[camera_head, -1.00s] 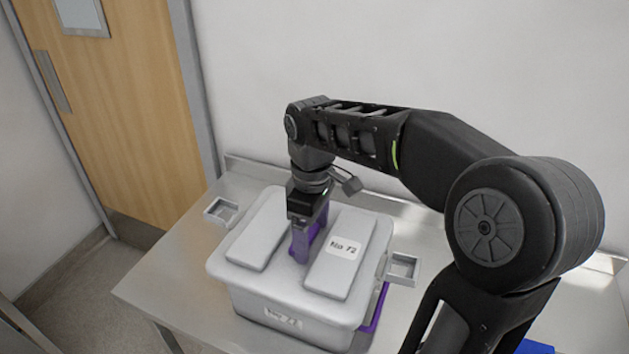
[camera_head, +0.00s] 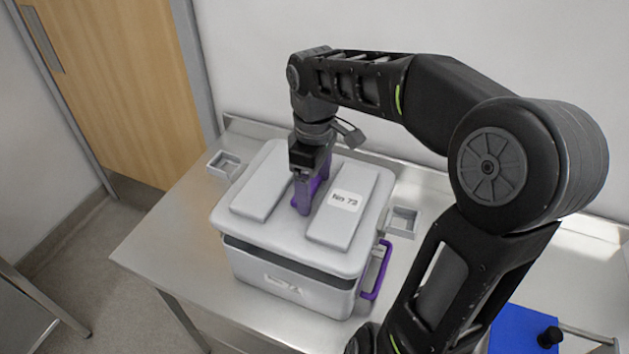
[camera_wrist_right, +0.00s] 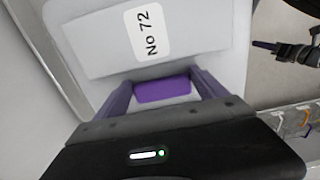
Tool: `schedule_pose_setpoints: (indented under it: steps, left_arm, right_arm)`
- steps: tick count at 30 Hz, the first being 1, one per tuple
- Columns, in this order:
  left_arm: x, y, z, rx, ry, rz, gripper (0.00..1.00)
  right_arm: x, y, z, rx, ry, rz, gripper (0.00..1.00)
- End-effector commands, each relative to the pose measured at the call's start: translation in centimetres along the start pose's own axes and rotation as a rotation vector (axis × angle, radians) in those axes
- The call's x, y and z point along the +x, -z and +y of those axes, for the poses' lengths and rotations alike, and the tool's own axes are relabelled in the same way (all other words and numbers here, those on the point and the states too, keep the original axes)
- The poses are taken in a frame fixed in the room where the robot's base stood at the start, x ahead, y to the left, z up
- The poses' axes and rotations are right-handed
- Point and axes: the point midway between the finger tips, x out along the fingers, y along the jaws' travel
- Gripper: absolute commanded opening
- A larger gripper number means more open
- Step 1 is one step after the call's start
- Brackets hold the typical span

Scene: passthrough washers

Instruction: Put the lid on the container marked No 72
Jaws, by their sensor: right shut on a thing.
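The pale grey lid (camera_head: 318,254) has two raised panels and a label, read as No 72 in the wrist view. My right gripper (camera_head: 304,205) points down and is shut on the lid's purple handle (camera_wrist_right: 162,90), between the panels. The lid is over the grey container (camera_head: 325,296), whose front label is too blurred to read. A dark gap shows below the lid's front edge; I cannot tell whether they touch at the back. A purple side handle (camera_head: 381,272) is on the container's right. In the wrist view, a dark gripper with a purple tip, apparently my left (camera_wrist_right: 262,45), is partly visible.
The container stands on a steel table (camera_head: 165,225) against a wall. Small square metal trays stand beside it, left (camera_head: 223,163) and right (camera_head: 402,221). A blue object (camera_head: 520,325) lies at the lower right. The table's left end is clear.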

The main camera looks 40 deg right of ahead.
Motion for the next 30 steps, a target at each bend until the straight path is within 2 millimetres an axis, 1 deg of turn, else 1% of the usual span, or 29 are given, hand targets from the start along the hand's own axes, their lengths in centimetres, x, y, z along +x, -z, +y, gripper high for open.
schedule_pose_setpoints:
  steps: [5, 6, 12, 18, 30]
  left_arm:
    - [0.8, 0.0, -0.2, 0.001, -0.002, 0.003, 0.25]
    - [1.3, 0.0, -0.3, 0.002, -0.003, 0.004, 0.25]
    - [2.3, 0.1, -0.5, 0.004, -0.007, 0.008, 0.25]
    - [2.7, 0.1, -0.5, 0.005, -0.009, 0.009, 0.25]
    - [2.7, 0.1, -0.5, 0.006, -0.01, 0.01, 0.25]
  right_arm:
    - [1.7, 0.0, 0.0, 0.001, 0.0, 0.0, 0.09]
    - [2.2, 0.0, 0.0, 0.001, -0.001, 0.0, 0.09]
    - [3.5, 0.0, 0.0, 0.0, -0.001, 0.0, 0.09]
    - [4.1, 0.0, 0.0, 0.0, -0.001, 0.0, 0.09]
    - [4.0, 0.0, 0.0, 0.0, -0.001, 0.0, 0.09]
